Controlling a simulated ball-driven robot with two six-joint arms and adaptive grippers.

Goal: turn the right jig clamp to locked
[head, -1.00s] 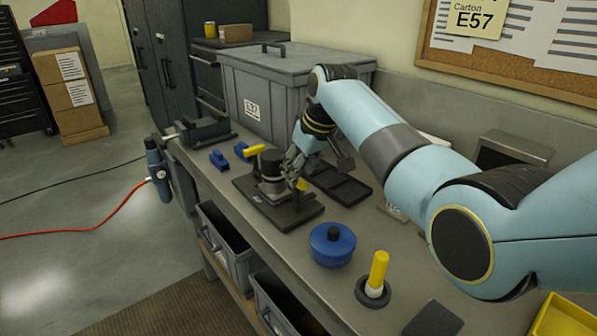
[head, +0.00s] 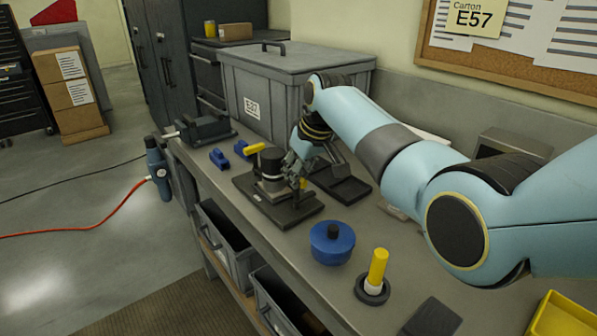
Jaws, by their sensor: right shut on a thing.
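The dark jig plate (head: 296,217) lies on the bench with a dark cylindrical part (head: 270,168) standing at its middle. A yellow clamp handle (head: 254,148) shows at the left side of the cylinder. A second yellow clamp handle (head: 303,183), the right one, shows at the right side, mostly hidden behind my gripper. My right gripper (head: 298,176) is at this right clamp, with its fingers shut on the handle. How the clamp sits under the fingers is hard to see. My left gripper is not in view.
A blue round lidded pot (head: 332,245) and a yellow post on a dark base (head: 376,274) stand in front. A black tray (head: 345,187) lies behind the jig. Small blue blocks (head: 220,158) lie to the left. A large grey crate (head: 290,78) stands at the back.

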